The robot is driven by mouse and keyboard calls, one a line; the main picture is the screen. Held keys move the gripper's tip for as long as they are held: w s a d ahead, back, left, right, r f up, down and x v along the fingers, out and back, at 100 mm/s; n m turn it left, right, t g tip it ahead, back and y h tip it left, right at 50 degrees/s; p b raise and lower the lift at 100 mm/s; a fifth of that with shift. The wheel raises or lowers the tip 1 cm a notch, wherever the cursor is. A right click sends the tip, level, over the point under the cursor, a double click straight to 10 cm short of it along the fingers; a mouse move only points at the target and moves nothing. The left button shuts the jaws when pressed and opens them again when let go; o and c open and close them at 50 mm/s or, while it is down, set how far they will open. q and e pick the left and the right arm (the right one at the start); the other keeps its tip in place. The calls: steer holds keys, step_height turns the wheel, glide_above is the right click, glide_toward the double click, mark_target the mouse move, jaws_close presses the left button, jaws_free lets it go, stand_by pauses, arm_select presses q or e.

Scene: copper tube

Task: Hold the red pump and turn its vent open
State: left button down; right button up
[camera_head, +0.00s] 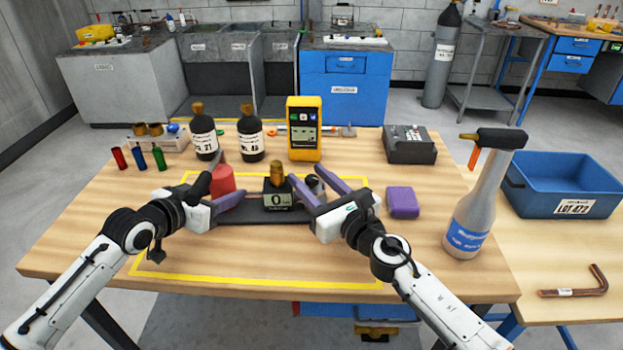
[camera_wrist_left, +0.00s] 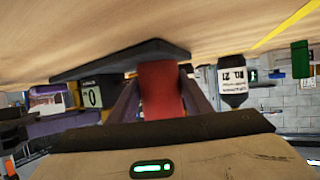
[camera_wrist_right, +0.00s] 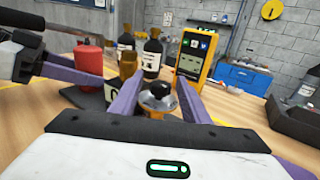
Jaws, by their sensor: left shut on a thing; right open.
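The red pump body (camera_head: 224,177) stands at the left end of a dark base plate (camera_head: 250,215). My left gripper (camera_head: 230,184) is shut on the red body, which shows between its fingers in the left wrist view (camera_wrist_left: 160,92). My right gripper (camera_head: 306,177) is open over the right end of the plate. A silver round part with a dark centre (camera_wrist_right: 158,97) shows between its spread fingers in the right wrist view. I cannot tell whether it is the vent or whether the fingers touch it. A small display box reading 0 (camera_head: 278,196) with a brass top sits between the grippers.
Two dark bottles (camera_head: 250,138) and a yellow meter (camera_head: 304,130) stand behind. A purple block (camera_head: 402,202) and a tall grey bottle (camera_head: 470,215) are to the right. Small coloured cylinders (camera_head: 139,158) are at the left. The front of the table is clear.

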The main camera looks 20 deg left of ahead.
arm_select(q)
steer(key=shift+r, duration=0.1)
arm_select(e)
steer(key=c, duration=1.1)
steer(key=shift+o, duration=0.2)
steer(key=shift+w+r, duration=0.1)
steer(key=shift+n+g+y, duration=0.5)
steer(key=shift+g, duration=0.1)
steer(key=shift+d+n+g+y, duration=0.1)
steer(key=shift+n+g+y, duration=0.7)
steer(key=shift+g, duration=0.4)
steer(key=shift+n+g+y, duration=0.5)
steer(key=shift+n+g, duration=0.5)
steer(key=shift+g, duration=0.3)
